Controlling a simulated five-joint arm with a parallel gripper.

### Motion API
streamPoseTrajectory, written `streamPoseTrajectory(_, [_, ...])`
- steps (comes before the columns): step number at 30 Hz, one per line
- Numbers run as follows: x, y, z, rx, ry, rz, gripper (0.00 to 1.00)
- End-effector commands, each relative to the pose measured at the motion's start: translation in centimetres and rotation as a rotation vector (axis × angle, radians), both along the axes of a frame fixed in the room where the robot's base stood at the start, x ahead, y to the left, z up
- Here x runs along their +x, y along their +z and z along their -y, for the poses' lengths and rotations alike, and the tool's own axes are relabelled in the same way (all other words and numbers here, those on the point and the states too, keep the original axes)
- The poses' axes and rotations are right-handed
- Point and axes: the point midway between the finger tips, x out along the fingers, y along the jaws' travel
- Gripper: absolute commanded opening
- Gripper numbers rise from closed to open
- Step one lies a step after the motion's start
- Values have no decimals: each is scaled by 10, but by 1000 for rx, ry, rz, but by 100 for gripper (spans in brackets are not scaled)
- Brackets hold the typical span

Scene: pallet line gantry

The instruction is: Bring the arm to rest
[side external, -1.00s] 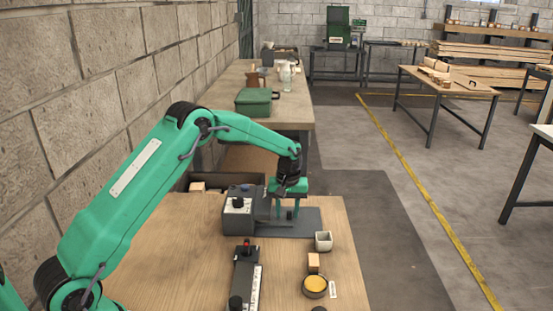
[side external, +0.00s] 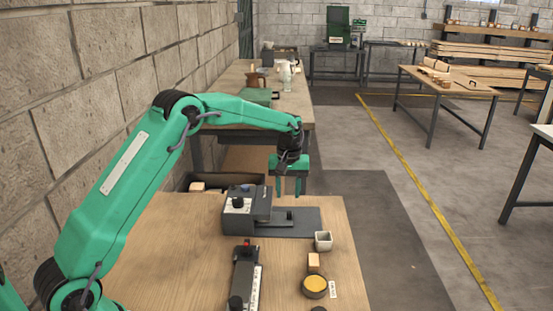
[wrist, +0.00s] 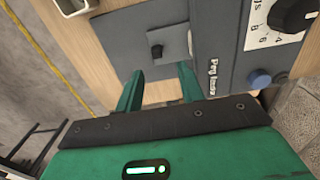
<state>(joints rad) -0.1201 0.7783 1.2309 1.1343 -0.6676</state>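My gripper (side external: 292,190) hangs fingers down above the dark base plate of the grey machine. Its two green fingers are apart with nothing between them. They also show in the wrist view (wrist: 158,77), parted. The grey machine (side external: 240,215) has a dial on its front and lettering on its side in the wrist view (wrist: 235,60). My gripper is clear of the machine and the plate.
On the wooden table (side external: 170,250) are a long dark device (side external: 246,280), a small white cup (side external: 323,241), a wooden block (side external: 314,262) and a round dish (side external: 315,287) with yellow contents. A dark bin (side external: 245,180) is behind. A stone wall (side external: 60,100) runs along the left.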

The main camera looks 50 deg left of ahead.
Motion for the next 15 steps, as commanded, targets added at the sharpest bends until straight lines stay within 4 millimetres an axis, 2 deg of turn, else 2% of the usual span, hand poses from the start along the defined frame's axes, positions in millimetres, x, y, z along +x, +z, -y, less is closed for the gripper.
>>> streamPoseTrajectory(15, [-1,7,0,0,-4,3,38])
